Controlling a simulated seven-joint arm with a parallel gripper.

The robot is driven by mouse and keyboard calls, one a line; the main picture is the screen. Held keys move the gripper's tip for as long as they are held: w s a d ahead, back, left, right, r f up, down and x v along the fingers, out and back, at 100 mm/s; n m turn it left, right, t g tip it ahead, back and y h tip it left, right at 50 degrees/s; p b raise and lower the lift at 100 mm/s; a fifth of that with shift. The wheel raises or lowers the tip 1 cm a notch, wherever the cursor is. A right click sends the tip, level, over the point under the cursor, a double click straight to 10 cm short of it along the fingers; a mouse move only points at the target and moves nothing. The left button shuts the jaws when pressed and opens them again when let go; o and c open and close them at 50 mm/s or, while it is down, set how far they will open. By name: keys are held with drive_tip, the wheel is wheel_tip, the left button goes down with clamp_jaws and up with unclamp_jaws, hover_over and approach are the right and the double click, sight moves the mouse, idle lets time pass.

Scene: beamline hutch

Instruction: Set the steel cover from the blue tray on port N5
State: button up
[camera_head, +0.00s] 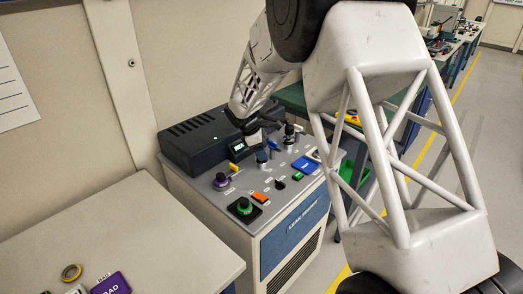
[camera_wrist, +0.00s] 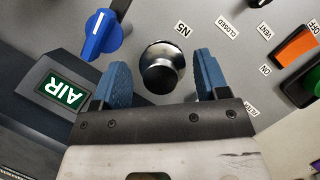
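In the wrist view my gripper (camera_wrist: 162,88) is open, its two blue fingers on either side of a shiny round steel piece (camera_wrist: 160,66) with a dark, reflective face. Narrow gaps show between the piece and each finger. The piece is beside the label N5 (camera_wrist: 183,29) on the grey panel; whether it is the steel cover or the bare port I cannot tell. In the head view the blue tray (camera_head: 305,165) lies flat on the panel's right part and no cover is clear in it. My gripper is small and partly hidden there.
A blue lever knob (camera_wrist: 101,36) and the AIR display (camera_wrist: 62,92) stand close to my left finger. An orange switch (camera_wrist: 296,46) and a green-black button (camera_wrist: 313,88) are at the right.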

drive_tip(key=shift+o, duration=1)
drive_tip(key=v, duration=0.8)
drive_tip(key=shift+f, duration=0.1)
